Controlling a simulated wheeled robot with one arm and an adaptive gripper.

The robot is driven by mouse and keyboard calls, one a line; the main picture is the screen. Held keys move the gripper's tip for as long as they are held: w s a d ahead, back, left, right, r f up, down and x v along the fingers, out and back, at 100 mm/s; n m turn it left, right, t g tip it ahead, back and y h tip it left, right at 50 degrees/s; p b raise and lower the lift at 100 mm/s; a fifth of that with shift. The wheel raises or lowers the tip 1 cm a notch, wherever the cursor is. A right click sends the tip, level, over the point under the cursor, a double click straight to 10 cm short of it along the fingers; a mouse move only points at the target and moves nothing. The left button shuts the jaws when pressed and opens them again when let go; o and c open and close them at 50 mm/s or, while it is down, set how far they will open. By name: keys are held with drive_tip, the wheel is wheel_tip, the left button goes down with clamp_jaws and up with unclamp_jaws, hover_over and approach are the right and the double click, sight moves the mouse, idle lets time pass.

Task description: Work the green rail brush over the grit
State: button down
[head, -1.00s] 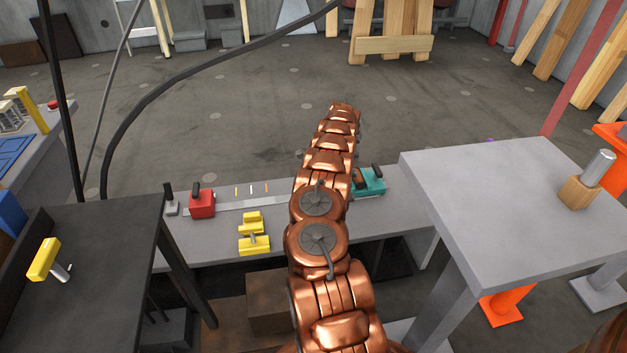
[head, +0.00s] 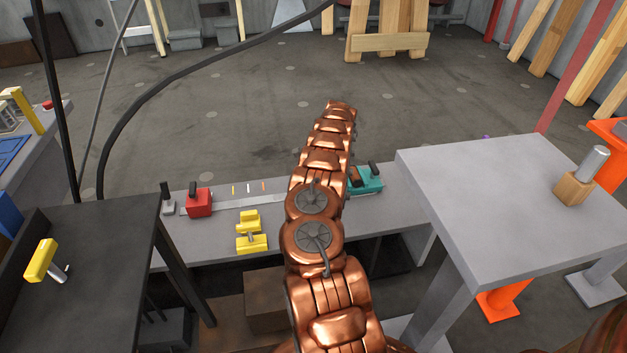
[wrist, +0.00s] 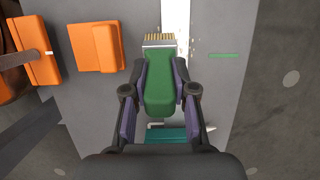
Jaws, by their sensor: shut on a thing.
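In the wrist view the green brush (wrist: 172,86) is held between the two fingers of my gripper (wrist: 166,88), which is shut on its handle. Its tan bristles (wrist: 158,38) point away from the gripper, at the edge of the pale rail (wrist: 175,14). Pale specks of grit (wrist: 194,28) lie on and beside the rail near the bristles. Whether the bristles touch the surface I cannot tell. In the head view the rail (head: 238,206) runs along the grey bench; my copper arm hides the gripper and brush.
A teal block (head: 367,180) stands at the rail's right end; it also shows below the brush in the wrist view (wrist: 178,145). A red block (head: 199,203) stands at the left end. Yellow blocks (head: 251,243) sit on the bench (head: 190,240). A higher grey table (head: 480,190) stands right.

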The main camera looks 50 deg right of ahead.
drive_tip(key=shift+s+d, duration=0.35)
drive_tip(key=shift+d, duration=0.15)
drive_tip(key=shift+w+a+p, duration=0.3)
drive_tip(key=shift+w+a, duration=0.4)
drive_tip(key=shift+a, duration=0.25)
drive_tip(key=shift+s+d+f+b, duration=0.1)
drive_tip(key=shift+s+d+b, duration=0.25)
drive_tip(key=shift+s+d, duration=0.45)
drive_tip(key=shift+w+d, duration=0.1)
